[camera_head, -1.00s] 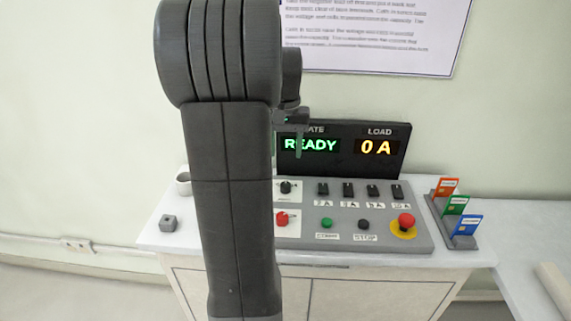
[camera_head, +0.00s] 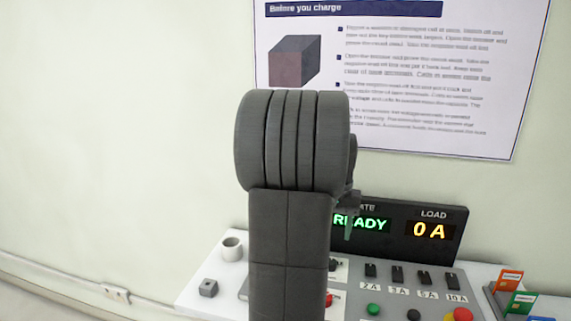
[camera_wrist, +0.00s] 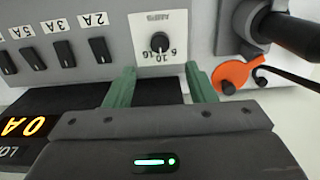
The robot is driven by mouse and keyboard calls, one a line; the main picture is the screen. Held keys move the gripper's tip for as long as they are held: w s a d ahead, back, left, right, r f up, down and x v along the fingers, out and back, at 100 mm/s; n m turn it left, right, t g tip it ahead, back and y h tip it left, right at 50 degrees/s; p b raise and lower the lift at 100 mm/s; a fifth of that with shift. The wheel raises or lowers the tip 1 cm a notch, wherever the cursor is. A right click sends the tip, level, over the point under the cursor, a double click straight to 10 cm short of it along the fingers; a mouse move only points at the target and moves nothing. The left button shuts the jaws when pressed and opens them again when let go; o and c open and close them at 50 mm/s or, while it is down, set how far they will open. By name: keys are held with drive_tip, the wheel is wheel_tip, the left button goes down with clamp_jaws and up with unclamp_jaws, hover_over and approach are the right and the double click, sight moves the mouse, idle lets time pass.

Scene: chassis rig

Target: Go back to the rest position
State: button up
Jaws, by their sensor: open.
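My gripper (camera_wrist: 160,78) shows in the wrist view with its two green fingers apart and nothing between them. The fingers point toward the grey control panel (camera_wrist: 190,28), near a black dial knob (camera_wrist: 160,42) on a white label. Whether the fingertips touch the panel I cannot tell. In the head view my upright arm hides most of the gripper; only a small dark part shows at its right side.
The panel's display (camera_head: 440,250) reads READY and 0 A. Several black switches and a red button (camera_head: 459,314) are below it. A white cup (camera_head: 231,247) and small grey block (camera_head: 208,288) stand left. Coloured cards (camera_head: 510,280) stand right. An orange-red piece (camera_wrist: 228,72) is beside the dial.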

wheel_tip(320, 180, down, 10)
drive_tip(key=shift+r+b, duration=0.2)
drive_tip(key=shift+b, duration=0.2)
drive_tip(key=shift+r, duration=0.2)
wheel_tip(320, 180, up, 13)
drive_tip(key=p, duration=0.1)
wheel_tip(320, 180, down, 14)
drive_tip(key=shift+r+b, duration=0.15)
drive_tip(key=shift+b, duration=0.45)
drive_tip(key=n+b, duration=0.2)
drive_tip(key=n, duration=0.2)
drive_tip(key=shift+r+n+b, duration=0.1)
drive_tip(key=shift+n+b, duration=0.2)
drive_tip(key=shift+n, duration=0.1)
drive_tip(key=n+b, duration=0.2)
drive_tip(key=n, duration=0.1)
drive_tip(key=shift+n+b, duration=0.4)
wheel_tip(320, 180, up, 14)
drive_tip(key=p, duration=0.2)
drive_tip(key=shift+p, duration=0.3)
